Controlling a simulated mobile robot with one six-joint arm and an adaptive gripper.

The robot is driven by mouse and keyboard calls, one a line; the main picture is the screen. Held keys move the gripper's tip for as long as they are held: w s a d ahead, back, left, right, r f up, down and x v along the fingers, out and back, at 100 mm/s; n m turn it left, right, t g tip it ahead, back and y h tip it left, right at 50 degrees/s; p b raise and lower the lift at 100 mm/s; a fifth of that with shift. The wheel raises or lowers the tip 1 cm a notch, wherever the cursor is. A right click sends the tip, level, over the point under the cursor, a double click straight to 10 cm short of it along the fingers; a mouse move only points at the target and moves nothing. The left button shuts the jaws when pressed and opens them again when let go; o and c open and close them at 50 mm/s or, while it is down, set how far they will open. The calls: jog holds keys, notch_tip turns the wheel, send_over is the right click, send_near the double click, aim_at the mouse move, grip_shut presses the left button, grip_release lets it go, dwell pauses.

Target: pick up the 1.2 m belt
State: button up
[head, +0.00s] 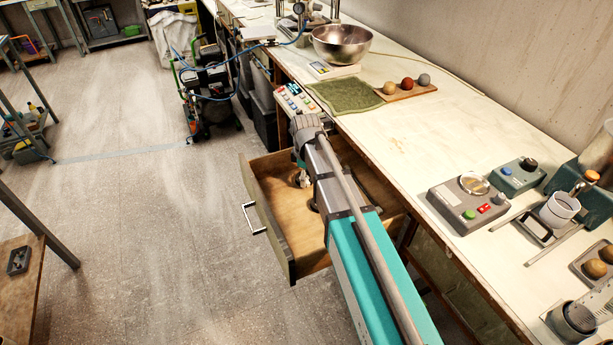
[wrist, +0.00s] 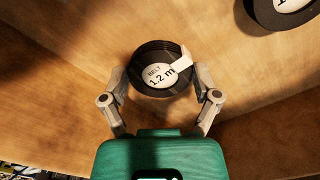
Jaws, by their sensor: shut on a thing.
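The 1.2 m belt (wrist: 152,87) is a black coil with a round white label reading "BELT 1.2 m" and a pale tab on its right side. It shows in the wrist view, inside the wooden drawer (head: 274,212). My gripper (wrist: 161,76) is shut on the coil, with one finger at its left side and one at its right. I cannot tell whether the coil touches the drawer floor. In the head view my arm covers much of the drawer, and I cannot make out the belt there.
A second black coil (wrist: 276,12) with a white label lies at the top right of the wrist view, its label cut off. The drawer stands pulled out under the bench (head: 400,135), its walls around my gripper. Open floor (head: 130,220) lies to the left.

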jog(key=shift+r+p, duration=1.2)
jog(key=shift+r, duration=0.1)
jog(key=s+r+p, duration=1)
jog(key=s, duration=0.4)
jog(key=shift+a, duration=0.35)
jog(key=shift+r, duration=0.1)
